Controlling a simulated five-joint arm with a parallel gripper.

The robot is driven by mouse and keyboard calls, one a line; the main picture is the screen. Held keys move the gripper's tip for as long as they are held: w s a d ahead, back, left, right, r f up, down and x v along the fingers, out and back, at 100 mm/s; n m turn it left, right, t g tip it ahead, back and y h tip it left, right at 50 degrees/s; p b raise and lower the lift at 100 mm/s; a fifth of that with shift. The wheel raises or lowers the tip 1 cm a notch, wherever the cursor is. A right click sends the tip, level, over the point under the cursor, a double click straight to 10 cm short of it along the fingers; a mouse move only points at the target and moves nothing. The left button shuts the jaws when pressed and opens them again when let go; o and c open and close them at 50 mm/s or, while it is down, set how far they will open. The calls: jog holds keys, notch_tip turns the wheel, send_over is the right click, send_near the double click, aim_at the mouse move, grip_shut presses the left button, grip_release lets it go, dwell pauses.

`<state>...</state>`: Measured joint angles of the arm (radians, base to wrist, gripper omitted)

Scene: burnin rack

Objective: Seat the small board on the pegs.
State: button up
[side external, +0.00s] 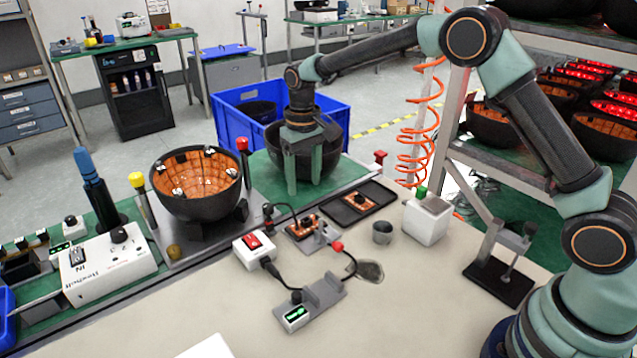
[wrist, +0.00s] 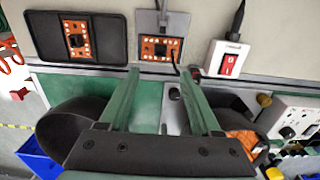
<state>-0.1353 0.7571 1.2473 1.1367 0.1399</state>
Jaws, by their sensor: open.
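A small orange board (side external: 357,202) with a dark square part lies in a black tray (side external: 338,212); in the wrist view this board (wrist: 76,40) is at upper left. A second orange board (side external: 302,228) is on a grey fixture (side external: 322,240) with a dark cable; in the wrist view this board (wrist: 160,49) is at top centre. I cannot make out pegs on the fixture. My gripper (side external: 303,184) points down, open and empty, by a dark bowl (side external: 285,165) on the green mat, behind the boards. In the wrist view my gripper's (wrist: 160,72) fingers are apart.
An orange-lined bowl (side external: 195,183) stands left of my gripper. A red-switch box (side external: 254,248), grey holder (side external: 310,302), metal cup (side external: 382,233) and white bin (side external: 428,219) surround the boards. A blue crate (side external: 225,115) is behind. The front bench is mostly clear.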

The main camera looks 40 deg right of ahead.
jog(key=shift+r, duration=1.2)
jog(key=s+d+r+t, duration=0.3)
jog(key=s+d+r, duration=0.1)
jog(key=s+r, duration=0.7)
jog(key=s+d+t, duration=0.2)
jog(key=s+d, duration=0.1)
jog(key=s, duration=0.9)
jog(key=shift+t, duration=0.3)
